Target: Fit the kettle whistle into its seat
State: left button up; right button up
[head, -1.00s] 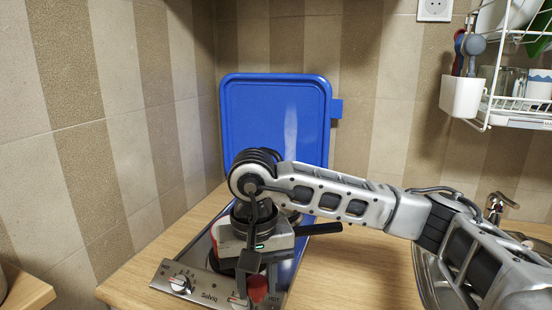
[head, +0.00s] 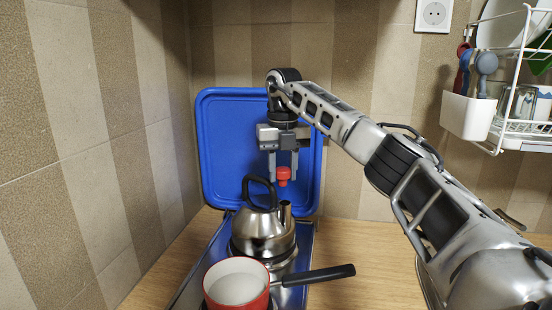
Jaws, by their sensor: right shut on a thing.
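The steel kettle (head: 262,234) with a black handle stands on the hob (head: 186,297), in front of the raised blue lid (head: 229,150). Its short open spout (head: 285,213) points up on its right side. My right gripper (head: 283,180) points down and is shut on the red whistle (head: 283,174). The whistle is in the air above the spout, apart from it. I cannot tell its exact depth relative to the spout. My left gripper is not in view.
A red saucepan (head: 212,300), pale inside, stands in front of the kettle, its black handle (head: 320,275) reaching right over the wooden counter (head: 370,262). A dish rack (head: 515,135) with a white utensil holder (head: 466,115) hangs at the upper right. Tiled walls close the left and back.

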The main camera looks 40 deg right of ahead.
aim_at(263, 209)
jog(key=shift+w+d+r+m, duration=0.1)
jog(key=shift+d+r+m, duration=0.15)
jog(key=shift+d+m, duration=0.25)
jog(key=shift+f+m, duration=0.15)
jog(key=shift+m, duration=0.25)
jog(key=shift+f, duration=3.35)
jog(key=shift+r, duration=0.15)
jog(key=o, duration=1)
